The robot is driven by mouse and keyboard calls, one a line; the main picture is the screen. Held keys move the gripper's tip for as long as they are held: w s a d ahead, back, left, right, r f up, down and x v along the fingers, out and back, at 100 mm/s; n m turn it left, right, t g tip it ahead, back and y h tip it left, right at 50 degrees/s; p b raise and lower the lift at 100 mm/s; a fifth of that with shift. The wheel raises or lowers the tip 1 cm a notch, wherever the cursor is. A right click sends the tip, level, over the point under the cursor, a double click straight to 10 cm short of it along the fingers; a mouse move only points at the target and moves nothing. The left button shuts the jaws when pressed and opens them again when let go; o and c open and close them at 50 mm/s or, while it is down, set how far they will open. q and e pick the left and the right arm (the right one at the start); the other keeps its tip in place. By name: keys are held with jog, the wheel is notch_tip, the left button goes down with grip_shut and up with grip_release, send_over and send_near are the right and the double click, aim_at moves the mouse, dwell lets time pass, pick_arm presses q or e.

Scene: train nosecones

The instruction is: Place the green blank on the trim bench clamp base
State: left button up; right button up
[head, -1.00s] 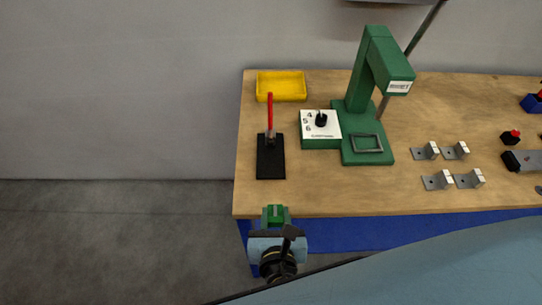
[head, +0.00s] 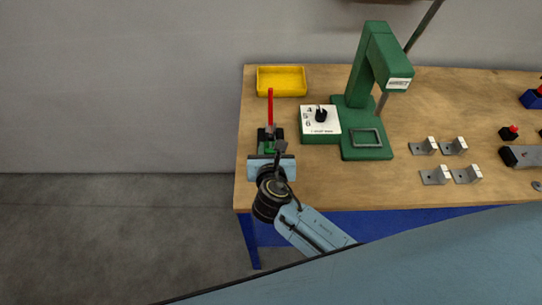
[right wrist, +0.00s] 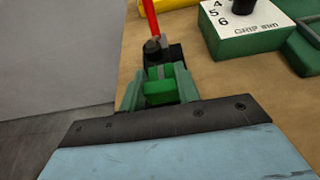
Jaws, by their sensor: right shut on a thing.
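The green blank (head: 270,147) is between the fingers of my right gripper (head: 269,150), which is shut on it. It also shows in the right wrist view (right wrist: 160,92), with a green finger on each side. The trim bench clamp base is a black plate (head: 262,134) with an upright red lever (head: 270,106). My gripper and the blank are over this plate, just in front of the lever, and hide most of it. Whether the blank touches the plate cannot be told. The clamp (right wrist: 153,47) shows just beyond the blank. My left gripper is not in view.
A yellow tray (head: 281,92) lies behind the clamp. A green box with a white numbered dial face (head: 318,121) stands close to the right, then a green press-like stand (head: 367,139). Several grey brackets (head: 437,175) lie farther right. The wooden bench (head: 340,185) is clear in front.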

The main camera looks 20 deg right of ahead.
notch_tip(320, 180, down, 4)
jog(key=shift+r+b, duration=0.2)
jog(key=shift+b, duration=0.3)
jog(key=o, duration=1)
jog(key=shift+r, duration=0.1)
jog(key=p+v, duration=0.1)
jog(key=v, duration=1.1)
